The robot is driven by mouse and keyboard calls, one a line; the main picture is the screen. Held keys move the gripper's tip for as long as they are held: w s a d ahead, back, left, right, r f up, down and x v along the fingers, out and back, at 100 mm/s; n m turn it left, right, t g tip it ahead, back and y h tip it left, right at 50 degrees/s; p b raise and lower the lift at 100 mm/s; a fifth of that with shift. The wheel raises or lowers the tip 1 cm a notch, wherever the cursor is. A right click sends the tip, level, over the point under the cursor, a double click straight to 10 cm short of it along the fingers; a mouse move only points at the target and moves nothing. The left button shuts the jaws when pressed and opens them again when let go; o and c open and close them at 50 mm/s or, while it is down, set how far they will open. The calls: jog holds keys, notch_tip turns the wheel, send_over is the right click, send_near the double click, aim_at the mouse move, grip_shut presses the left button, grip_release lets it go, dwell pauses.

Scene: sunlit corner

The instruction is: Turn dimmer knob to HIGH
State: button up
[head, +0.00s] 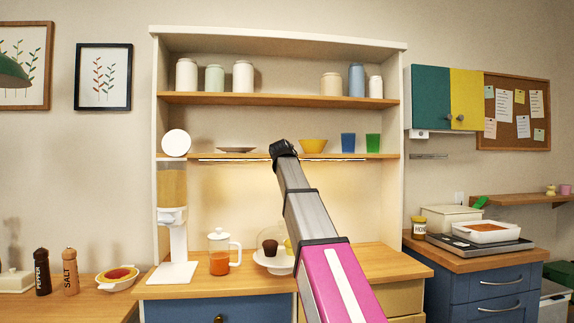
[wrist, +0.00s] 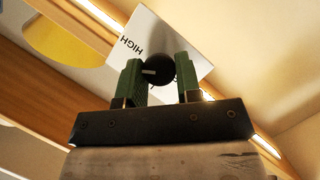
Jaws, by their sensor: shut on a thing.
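The black dimmer knob (wrist: 157,71) sits on a white plate (wrist: 172,38) in the wrist view. The word HIGH is printed on the plate, up and left of the knob. A short white mark on the knob points left, lower than the word HIGH. Other lettering near the knob is mostly hidden. My gripper (wrist: 160,70) has its two green fingers on either side of the knob and is shut on it. In the head view, my gripper (head: 284,149) is at the edge of the lower hutch shelf, and my arm hides the knob and plate.
The lower shelf (head: 200,155) has a lit strip beneath it. An orange bowl (head: 313,146), a blue cup (head: 348,142) and a green cup (head: 373,142) stand right of my gripper. Below are a dispenser (head: 172,217), a pitcher (head: 219,256) and a cake stand (head: 274,264).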

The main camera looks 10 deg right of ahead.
jog(key=m+y, duration=0.1)
jog(key=m, duration=0.1)
jog(key=m+y, duration=0.2)
jog(key=shift+d+m+g, duration=0.2)
jog(key=shift+m+g, duration=0.1)
jog(key=shift+g, duration=0.1)
dwell(0.4)
jog(key=o, duration=0.9)
jog(key=v, duration=1.1)
jog(key=shift+w, duration=0.1)
